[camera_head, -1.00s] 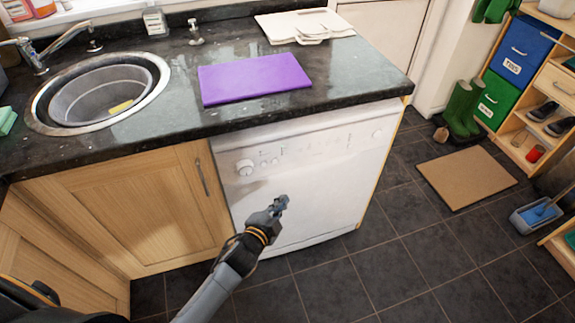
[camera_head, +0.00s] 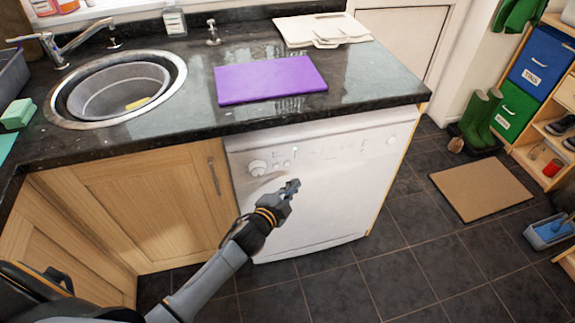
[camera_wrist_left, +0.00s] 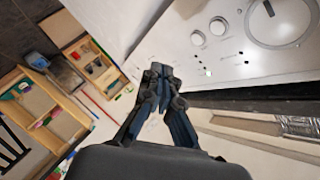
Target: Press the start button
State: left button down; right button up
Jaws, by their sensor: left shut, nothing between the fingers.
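A white dishwasher (camera_head: 325,210) stands under the worktop. Its control panel (camera_head: 330,148) has a large dial (camera_head: 257,167), small round knobs and faint markings. In the left wrist view the panel shows the large dial (camera_wrist_left: 280,20), two smaller knobs and a small green light (camera_wrist_left: 208,72). I cannot tell which control is the start button. My left gripper (camera_head: 293,184) is shut and empty, in front of the dishwasher, just below the panel and right of the dial. In the left wrist view its fingertips (camera_wrist_left: 160,72) are left of the green light, apart from the knobs.
The dark worktop (camera_head: 380,85) overhangs the panel, with a purple board (camera_head: 270,79) and a sink (camera_head: 118,90) on it. A wooden cupboard (camera_head: 140,210) adjoins the dishwasher on the left. The tiled floor (camera_head: 400,265) in front is mostly clear; a brown mat (camera_head: 482,188) lies right.

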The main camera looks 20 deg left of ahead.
aim_at(296, 164)
pick_arm(q)
jog(key=shift+w+a, duration=0.65)
jog(key=shift+w, duration=0.3)
jog(key=shift+w+a, duration=0.65)
jog(key=shift+w, duration=0.25)
jog(key=shift+w+a, duration=0.2)
jog(key=shift+w, duration=0.15)
